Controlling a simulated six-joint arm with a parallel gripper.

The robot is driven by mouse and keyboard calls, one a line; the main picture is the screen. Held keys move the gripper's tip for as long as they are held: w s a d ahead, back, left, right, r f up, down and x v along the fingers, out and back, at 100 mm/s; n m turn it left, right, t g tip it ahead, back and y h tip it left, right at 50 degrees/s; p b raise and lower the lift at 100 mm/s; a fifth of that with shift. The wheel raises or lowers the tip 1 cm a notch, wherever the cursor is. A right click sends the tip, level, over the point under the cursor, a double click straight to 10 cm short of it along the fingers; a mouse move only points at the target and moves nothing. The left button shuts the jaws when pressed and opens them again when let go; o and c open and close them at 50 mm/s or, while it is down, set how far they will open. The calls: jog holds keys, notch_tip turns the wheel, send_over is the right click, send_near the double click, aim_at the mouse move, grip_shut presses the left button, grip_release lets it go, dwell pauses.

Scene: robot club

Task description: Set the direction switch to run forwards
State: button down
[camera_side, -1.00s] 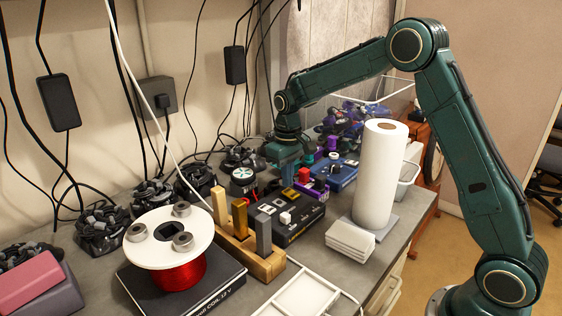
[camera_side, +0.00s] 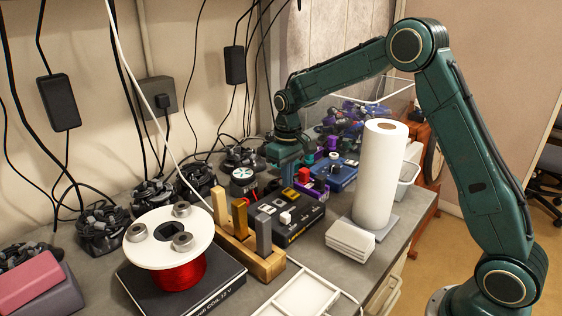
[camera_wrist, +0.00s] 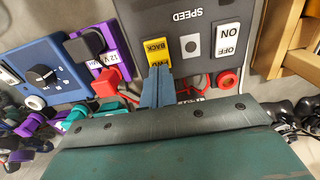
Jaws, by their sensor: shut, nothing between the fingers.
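The direction switch (camera_wrist: 158,48) is a yellow rocker marked FWD and BACK on a black control box (camera_wrist: 191,62). In the wrist view the FWD marking is at the end nearest my gripper (camera_wrist: 158,72). My gripper is shut and empty, its fingertips at that end of the rocker. I cannot tell whether they touch it or which way the rocker is tilted. In the side view my gripper (camera_side: 288,180) points down just behind the yellow switch (camera_side: 289,193) at the far end of the box (camera_side: 300,222).
A white ON/OFF switch (camera_wrist: 227,40) and a red terminal (camera_wrist: 227,80) sit beside the yellow switch. A paper roll (camera_side: 380,175) and wooden block stand (camera_side: 262,262) flank the box.

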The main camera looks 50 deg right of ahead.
aim_at(289, 192)
jog(key=shift+f, duration=0.9)
dwell(0.9)
jog(key=shift+r, duration=3.55)
jog(key=s+a+r+t, duration=0.2)
jog(key=s+r, duration=0.4)
jog(key=s, duration=0.2)
jog(key=s+a+r+t, duration=0.1)
jog(key=s+a+r, duration=0.1)
jog(key=s+r, duration=0.5)
jog(key=s+f+t, duration=0.1)
jog(key=s+f, duration=0.1)
jog(key=s, duration=0.6)
jog(key=s+a+f+t, duration=0.1)
jog(key=s+f, duration=0.1)
jog(key=s, duration=0.7)
jog(key=shift+a+t, duration=0.25)
jog(key=shift+t, duration=0.05)
